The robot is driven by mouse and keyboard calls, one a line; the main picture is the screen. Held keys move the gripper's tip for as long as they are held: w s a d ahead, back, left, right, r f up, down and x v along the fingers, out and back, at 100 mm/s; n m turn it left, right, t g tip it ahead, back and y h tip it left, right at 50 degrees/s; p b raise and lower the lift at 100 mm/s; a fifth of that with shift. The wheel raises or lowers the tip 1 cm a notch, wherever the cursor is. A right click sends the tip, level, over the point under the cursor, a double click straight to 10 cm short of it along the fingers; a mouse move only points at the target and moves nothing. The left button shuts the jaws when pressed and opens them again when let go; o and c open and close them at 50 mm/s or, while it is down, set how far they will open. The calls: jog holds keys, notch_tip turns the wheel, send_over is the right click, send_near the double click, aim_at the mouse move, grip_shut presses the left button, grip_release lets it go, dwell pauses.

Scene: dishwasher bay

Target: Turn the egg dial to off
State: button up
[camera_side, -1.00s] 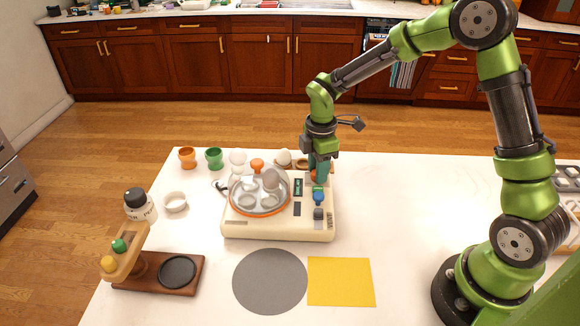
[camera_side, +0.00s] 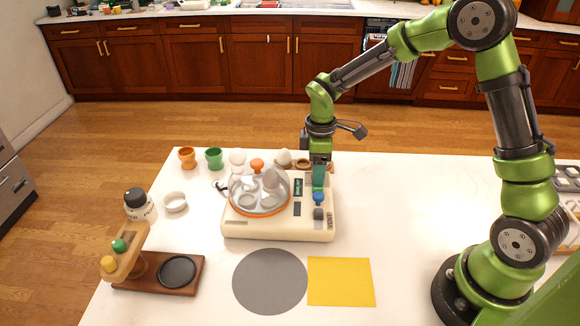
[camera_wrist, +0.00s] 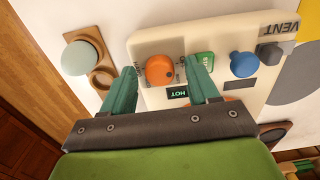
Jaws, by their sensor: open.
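An orange round dial (camera_wrist: 159,70), which looks like the egg dial, sits on the cream panel of the cooker (camera_side: 270,232), with small lettering beside it that is too small to read. A dark mark shows on its right side. My gripper (camera_wrist: 164,67) is open, with one teal finger on each side of the dial. Whether the fingers touch it, I cannot tell. In the side view, my gripper (camera_side: 319,178) points down over the cooker's right rear and hides the dial.
A blue knob (camera_wrist: 243,64), a green label and a grey switch (camera_wrist: 271,54) lie right of the dial in the wrist view. An egg in a wooden holder (camera_wrist: 102,80) is to the left. A clear lidded pan (camera_side: 260,192) fills the cooker's left.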

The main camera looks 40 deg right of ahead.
jog(key=m, duration=1.9)
notch_tip(320, 180, up, 17)
jog(key=s+a+r+n+t+y, duration=0.1)
jog(key=s+n+t, duration=0.2)
jog(key=s, duration=0.6)
jog(key=s+a+r+n+t+y, duration=0.1)
jog(key=s+t, duration=0.3)
jog(key=s, duration=0.5)
jog(key=shift+s+a+n, duration=0.25)
jog(key=shift+s+n, duration=0.1)
jog(key=shift+n, duration=0.55)
